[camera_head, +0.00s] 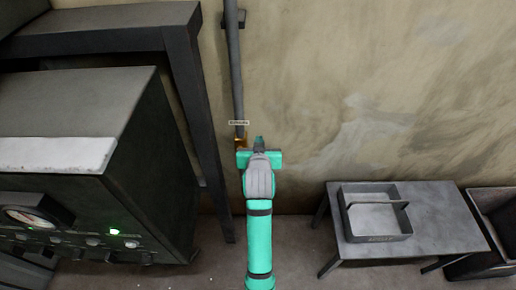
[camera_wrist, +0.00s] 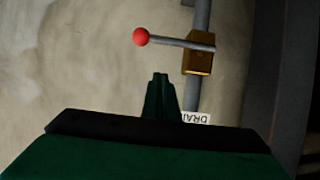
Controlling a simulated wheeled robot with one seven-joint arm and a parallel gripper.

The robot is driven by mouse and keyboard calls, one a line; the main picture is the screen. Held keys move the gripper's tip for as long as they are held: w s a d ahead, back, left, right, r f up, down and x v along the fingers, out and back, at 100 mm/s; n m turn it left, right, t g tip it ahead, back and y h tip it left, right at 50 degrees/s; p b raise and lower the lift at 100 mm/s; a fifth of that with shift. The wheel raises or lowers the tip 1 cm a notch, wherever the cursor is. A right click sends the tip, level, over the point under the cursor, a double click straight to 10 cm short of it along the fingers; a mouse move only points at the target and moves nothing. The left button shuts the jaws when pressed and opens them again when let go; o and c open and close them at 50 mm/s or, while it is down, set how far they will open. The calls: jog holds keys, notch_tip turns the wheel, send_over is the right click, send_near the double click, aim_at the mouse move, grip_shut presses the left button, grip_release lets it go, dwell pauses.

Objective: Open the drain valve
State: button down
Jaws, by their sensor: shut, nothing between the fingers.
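The drain valve shows in the wrist view as a brass body (camera_wrist: 198,62) on a grey pipe, with a grey lever (camera_wrist: 182,43) that ends in a red ball knob (camera_wrist: 140,37). The lever lies across the pipe. In the head view a bit of the brass valve (camera_head: 240,143) shows, mostly hidden behind my gripper. My gripper (camera_wrist: 161,76) is shut and empty, apart from the lever and pointing toward it. In the head view my gripper (camera_head: 259,140) is in front of the wall beside the pipe.
The pipe (camera_head: 235,65) runs up the wall. A dark cabinet (camera_head: 150,170) with a gauge and green light stands at the left, by a metal frame leg (camera_head: 190,90). A low table (camera_head: 430,235) with a grey tray (camera_head: 377,222) stands at the right. The wall right of the pipe is clear.

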jog(key=shift+s+d+f, duration=0.15)
jog(key=shift+s+f, duration=0.1)
jog(key=shift+f, duration=0.75)
jog(key=shift+s+d+f, duration=0.1)
jog(key=shift+s+f, duration=0.15)
jog(key=shift+f, duration=0.7)
